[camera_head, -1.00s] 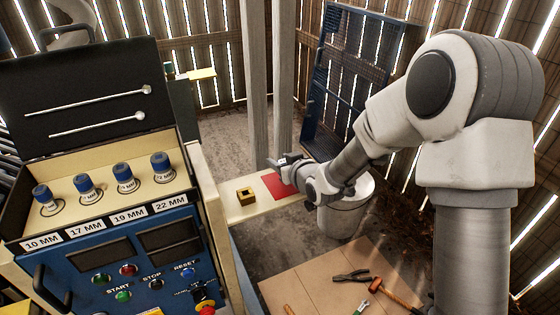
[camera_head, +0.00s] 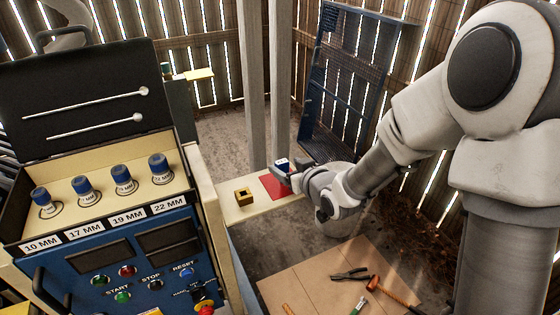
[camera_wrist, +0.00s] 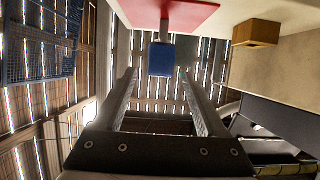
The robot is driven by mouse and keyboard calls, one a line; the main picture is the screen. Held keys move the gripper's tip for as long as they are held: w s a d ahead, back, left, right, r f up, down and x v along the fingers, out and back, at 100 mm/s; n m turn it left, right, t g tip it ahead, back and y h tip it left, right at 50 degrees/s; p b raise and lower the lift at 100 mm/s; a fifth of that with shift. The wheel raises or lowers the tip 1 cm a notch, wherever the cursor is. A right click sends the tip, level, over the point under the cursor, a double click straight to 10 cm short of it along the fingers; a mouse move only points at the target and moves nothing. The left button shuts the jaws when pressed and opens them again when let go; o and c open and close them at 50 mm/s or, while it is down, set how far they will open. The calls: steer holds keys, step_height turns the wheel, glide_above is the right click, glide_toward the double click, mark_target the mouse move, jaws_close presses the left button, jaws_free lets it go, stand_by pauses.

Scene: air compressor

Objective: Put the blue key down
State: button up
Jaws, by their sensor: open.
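The blue key (camera_head: 282,163) stands at the red pad (camera_head: 272,188) on the cream ledge. In the wrist view its blue head (camera_wrist: 161,60) is beyond my fingertips, and a short grey shank joins it to the red pad (camera_wrist: 175,10). My gripper (camera_head: 284,178) is beside the key, on its near right side in the head view. In the wrist view my gripper (camera_wrist: 160,78) is open, with its two fingers spread and nothing between them. The fingers appear clear of the key.
A small yellow-brown block with a dark opening (camera_head: 243,196) sits on the ledge left of the pad. The blue control panel (camera_head: 120,260) stands farther left. Pliers (camera_head: 350,275) and a hammer (camera_head: 390,290) lie on a board.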

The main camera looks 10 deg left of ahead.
steer(key=s+d+r+m+g+h, duration=0.15)
steer(key=s+d+r+h, duration=0.3)
steer(key=d, duration=0.45)
steer(key=s+d+r+m+h, duration=0.3)
steer(key=s+d+r, duration=0.3)
steer(key=d, duration=0.4)
steer(key=s+d+r+m+g, duration=0.1)
steer(key=s+d+g, duration=0.1)
steer(key=s, duration=0.6)
steer(key=s+d+r+m+g, duration=0.1)
steer(key=s+d+r+m, duration=0.1)
steer(key=s, duration=0.6)
steer(key=shift+s+d+g, duration=0.25)
steer(key=shift+d+g, duration=0.1)
steer(key=shift+d, duration=0.05)
steer(key=shift+r+h, duration=0.1)
steer(key=shift+h, duration=0.15)
